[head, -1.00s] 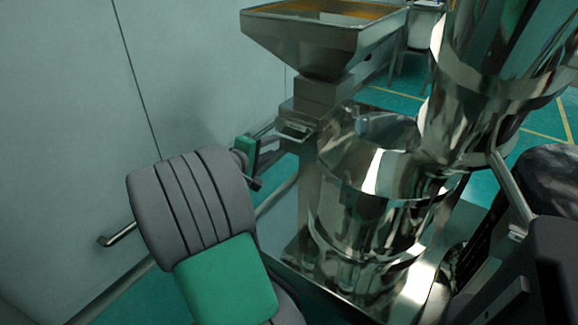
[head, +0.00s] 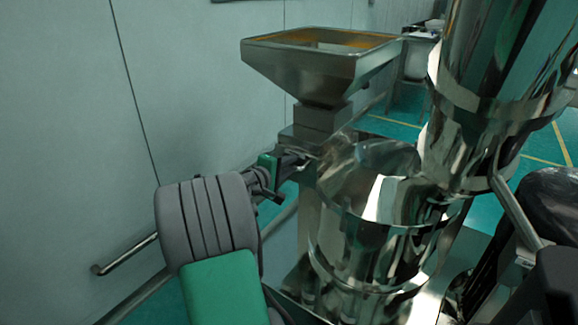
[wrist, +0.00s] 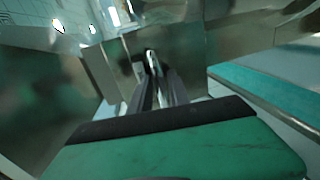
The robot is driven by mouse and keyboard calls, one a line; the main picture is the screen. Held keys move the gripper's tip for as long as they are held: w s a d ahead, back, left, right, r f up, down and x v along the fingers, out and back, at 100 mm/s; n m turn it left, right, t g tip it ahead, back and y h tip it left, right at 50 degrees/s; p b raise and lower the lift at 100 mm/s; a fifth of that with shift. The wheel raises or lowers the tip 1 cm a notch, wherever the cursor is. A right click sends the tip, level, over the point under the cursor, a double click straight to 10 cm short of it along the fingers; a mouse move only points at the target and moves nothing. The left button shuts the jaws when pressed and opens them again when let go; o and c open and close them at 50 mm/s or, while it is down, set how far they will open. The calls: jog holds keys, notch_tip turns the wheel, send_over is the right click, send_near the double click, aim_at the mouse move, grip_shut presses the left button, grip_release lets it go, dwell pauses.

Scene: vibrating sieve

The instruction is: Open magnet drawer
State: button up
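The magnet drawer is most likely the metal box front (wrist: 185,60) on the steel housing below the hopper. A bright, narrow handle-like piece (wrist: 150,62) stands out from it in the wrist view. My gripper (wrist: 157,75) points straight at this piece, its dark fingers on either side or just short of it; I cannot tell if they touch it. In the head view my gripper (head: 303,159) is at the housing's left side and covers the drawer front. The fingers are too small and dark to show whether they are closed on the handle.
The steel hopper (head: 315,68) stands above the housing. The shiny sieve drum (head: 365,215) is close to the right, with a tall steel cylinder (head: 490,100) beyond. A wall (head: 70,130) with a rail (head: 125,255) runs along the left.

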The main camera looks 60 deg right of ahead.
grip_shut()
dwell(1.1)
